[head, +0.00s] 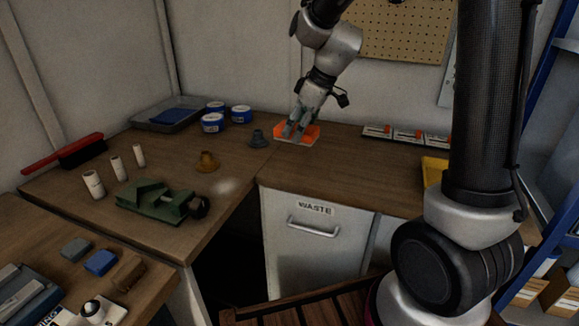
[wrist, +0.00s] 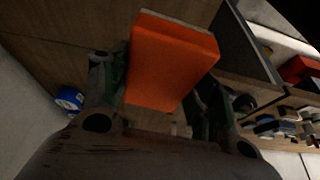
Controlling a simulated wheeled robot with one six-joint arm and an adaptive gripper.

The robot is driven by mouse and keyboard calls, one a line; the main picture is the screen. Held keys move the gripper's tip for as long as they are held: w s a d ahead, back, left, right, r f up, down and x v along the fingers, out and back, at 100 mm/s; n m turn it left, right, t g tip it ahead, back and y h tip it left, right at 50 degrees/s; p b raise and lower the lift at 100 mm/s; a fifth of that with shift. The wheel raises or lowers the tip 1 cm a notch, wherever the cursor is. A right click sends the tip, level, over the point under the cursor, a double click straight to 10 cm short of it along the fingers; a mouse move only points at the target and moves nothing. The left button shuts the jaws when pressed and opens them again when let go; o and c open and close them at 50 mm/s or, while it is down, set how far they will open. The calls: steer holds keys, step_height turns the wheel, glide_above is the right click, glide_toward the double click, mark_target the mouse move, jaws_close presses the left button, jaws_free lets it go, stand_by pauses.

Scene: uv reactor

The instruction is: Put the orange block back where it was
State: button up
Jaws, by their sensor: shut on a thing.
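The orange block (head: 312,131) is at the back of the wooden bench in the head view, a box shape with a pale bottom layer. My gripper (head: 293,131) reaches down from above and is shut on it, its fingers covering the block's left and middle. In the wrist view the orange block (wrist: 172,62) fills the space between the two fingers of my gripper (wrist: 155,95), tilted in the picture, with a pale strip along its far edge. I cannot tell whether the block rests on the bench or is held just above it.
The bench top (head: 340,160) before the block is clear, above the WASTE door (head: 315,240).

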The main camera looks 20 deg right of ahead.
mark_target(314, 130)
steer(key=shift+s+f+n, duration=0.1)
steer(key=shift+f+n, duration=0.05)
steer(key=shift+n, duration=0.15)
step_height(314, 130, down, 10)
steer(key=shift+r, duration=0.15)
steer(key=o, duration=1)
steer(key=v, duration=1.1)
steer(key=shift+s+d+r, duration=0.15)
steer(key=shift+d+r, duration=0.05)
steer(key=shift+r, duration=0.45)
steer(key=s+d+r+m+h, duration=0.1)
steer(key=s+d+r+m, duration=0.1)
steer(key=s, duration=0.5)
steer(key=s+d+r+m+t+h, duration=0.1)
steer(key=s+d+r+m, duration=0.1)
steer(key=s+d+m, duration=0.3)
steer(key=s+d+r+m+h, duration=0.1)
steer(key=s+d+r+m, duration=0.2)
steer(key=s, duration=0.8)
steer(key=shift+s+d+m+h, duration=0.15)
steer(key=shift+d+m+h, duration=0.15)
